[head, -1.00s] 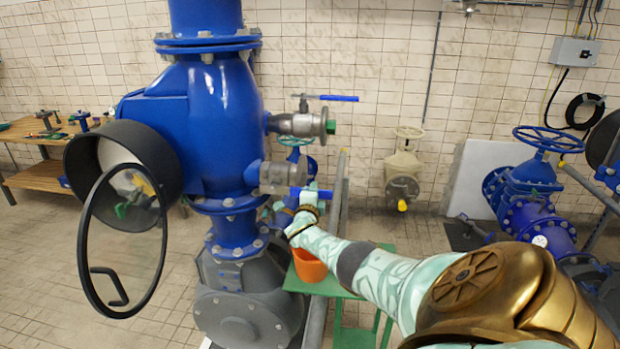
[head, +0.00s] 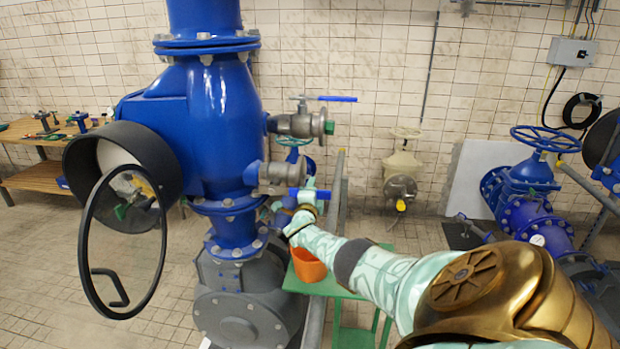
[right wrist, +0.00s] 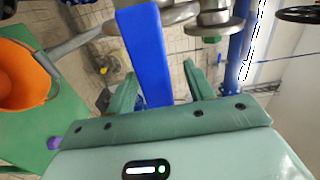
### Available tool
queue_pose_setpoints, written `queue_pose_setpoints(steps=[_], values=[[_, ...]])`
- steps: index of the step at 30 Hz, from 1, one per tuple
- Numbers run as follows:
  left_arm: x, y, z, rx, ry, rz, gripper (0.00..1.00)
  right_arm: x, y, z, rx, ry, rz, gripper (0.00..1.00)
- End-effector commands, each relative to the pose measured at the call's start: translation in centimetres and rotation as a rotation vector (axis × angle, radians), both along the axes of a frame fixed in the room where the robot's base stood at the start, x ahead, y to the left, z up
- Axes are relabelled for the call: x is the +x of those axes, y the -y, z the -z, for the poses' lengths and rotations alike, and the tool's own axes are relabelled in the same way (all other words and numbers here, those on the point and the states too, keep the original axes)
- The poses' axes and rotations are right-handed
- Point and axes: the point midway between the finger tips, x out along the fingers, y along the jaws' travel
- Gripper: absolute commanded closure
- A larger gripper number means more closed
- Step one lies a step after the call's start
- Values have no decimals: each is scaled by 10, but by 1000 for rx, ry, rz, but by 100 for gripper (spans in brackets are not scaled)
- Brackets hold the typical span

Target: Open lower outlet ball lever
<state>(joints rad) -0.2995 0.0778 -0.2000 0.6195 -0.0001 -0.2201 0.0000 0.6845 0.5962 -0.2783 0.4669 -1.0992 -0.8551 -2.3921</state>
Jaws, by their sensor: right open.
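The lower outlet ball valve (head: 274,174) is a grey metal body on the right side of the large blue pump casing. Its blue lever (head: 318,194) points right in the head view, partly hidden by my right gripper (head: 306,197). In the right wrist view, the blue lever (right wrist: 144,50) reaches down between the two green fingers of my right gripper (right wrist: 159,76). The fingers are open, one on each side, with a wider gap on the right. I cannot tell whether the left finger touches the lever. My left gripper is out of view.
An upper valve (head: 300,124) with a similar blue lever (head: 338,99) is above. An orange bucket (head: 308,264) stands on a green table (head: 334,287) below my right forearm. A grey upright pipe (head: 338,195) is close behind. A black round hatch (head: 125,165) stands open at left.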

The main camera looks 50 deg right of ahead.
Motion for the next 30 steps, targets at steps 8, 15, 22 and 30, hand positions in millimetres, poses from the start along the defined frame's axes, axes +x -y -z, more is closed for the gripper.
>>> queue_pose_setpoints(steps=[8, 15, 22, 30], values=[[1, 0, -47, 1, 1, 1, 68, -19, -37, -7, 4, -2, -5, 47], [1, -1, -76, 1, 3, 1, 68, -51, -98, -4, 3, -1, -3, 47], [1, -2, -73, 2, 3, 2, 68, -69, -134, 0, 0, 1, -1, 47], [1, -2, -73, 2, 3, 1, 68, -74, -144, -1, -3, 1, 1, 47]])
